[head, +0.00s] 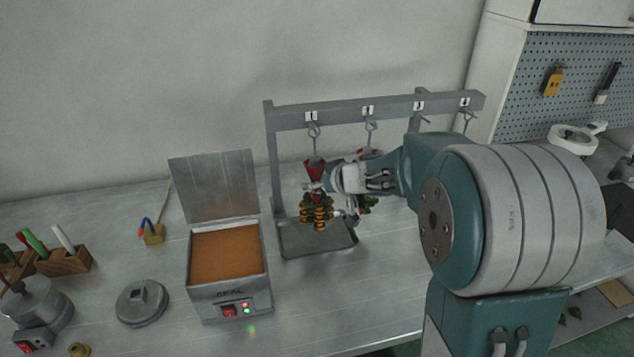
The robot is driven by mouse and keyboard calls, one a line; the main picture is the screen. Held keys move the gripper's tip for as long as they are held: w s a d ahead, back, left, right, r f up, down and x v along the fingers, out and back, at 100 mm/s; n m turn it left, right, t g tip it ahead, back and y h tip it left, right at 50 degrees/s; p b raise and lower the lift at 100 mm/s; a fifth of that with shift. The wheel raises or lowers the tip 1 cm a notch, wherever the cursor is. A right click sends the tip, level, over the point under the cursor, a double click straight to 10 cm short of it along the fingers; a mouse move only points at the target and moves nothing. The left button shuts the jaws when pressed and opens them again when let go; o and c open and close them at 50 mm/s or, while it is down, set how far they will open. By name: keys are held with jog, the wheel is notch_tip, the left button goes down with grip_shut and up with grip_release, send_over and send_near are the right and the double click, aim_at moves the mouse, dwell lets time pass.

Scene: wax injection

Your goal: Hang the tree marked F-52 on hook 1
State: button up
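A wax tree with a red cone top (313,170) and orange and green pieces (316,212) is upright below the leftmost hook (313,130). Whether it touches that hook, I cannot tell. My gripper (321,187) reaches in from the right and appears closed on the tree just under the red cone. Its fingers are small and partly hidden. No F-52 mark is readable. Red and green parts of another tree (369,203) show behind my gripper.
A metal tray (300,250) lies under the rack. An open-lidded wax box (203,295) stands left of it. A round metal lid (142,303), a pot (35,315) and a wooden tool holder (68,263) are at the left.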

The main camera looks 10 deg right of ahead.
dwell(0.3)
jog(key=s+d+r+m+t+h, duration=0.2)
jog(key=s+d+r+m+h, duration=0.15)
jog(key=s+r, duration=0.35)
jog(key=s+d+r+m+t+h, duration=0.1)
jog(key=s+d+r+m+h, duration=0.1)
jog(key=s+d+r+h, duration=0.45)
jog(key=s+a+f+g+y, duration=0.2)
jog(key=s+a+f+g, duration=0.1)
jog(key=s, duration=0.6)
jog(key=s+a+f+g+y, duration=0.2)
jog(key=s+a+f+g, duration=0.2)
jog(key=s+a, duration=0.3)
jog(key=s+f, duration=0.1)
jog(key=s, duration=0.2)
jog(key=shift+s+f+n, duration=0.25)
jog(key=shift+f+n, duration=0.1)
dwell(1.3)
